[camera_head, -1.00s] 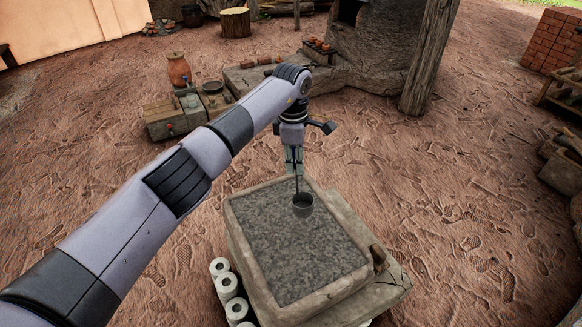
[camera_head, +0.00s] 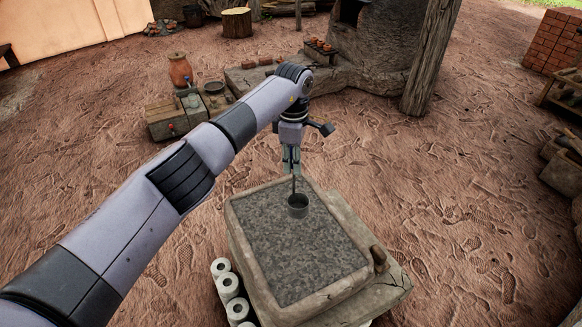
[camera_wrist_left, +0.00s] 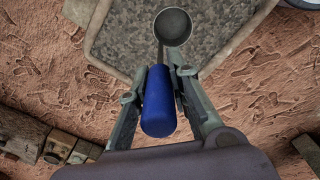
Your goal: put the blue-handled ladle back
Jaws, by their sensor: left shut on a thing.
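The ladle's blue handle (camera_wrist_left: 158,100) is between the fingers of my left gripper (camera_wrist_left: 163,82), which is shut on it. The ladle's dark round bowl (camera_wrist_left: 173,27) hangs at the end of a thin shaft. In the head view the left gripper (camera_head: 291,160) points down near the far edge of a stone basin (camera_head: 235,225), and the ladle bowl (camera_head: 298,206) is over the basin's grey speckled surface. I cannot tell whether the bowl touches that surface. The blue handle is hidden in the head view. My right gripper is not in view.
White rolls (camera_head: 228,288) with holes are stacked at the basin's left side. A wooden post (camera_head: 428,60) and a clay kiln (camera_head: 372,45) stand behind. A clay pot (camera_head: 180,70) and wooden boxes (camera_head: 165,122) are at the back left. The ground right of the basin is mostly clear.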

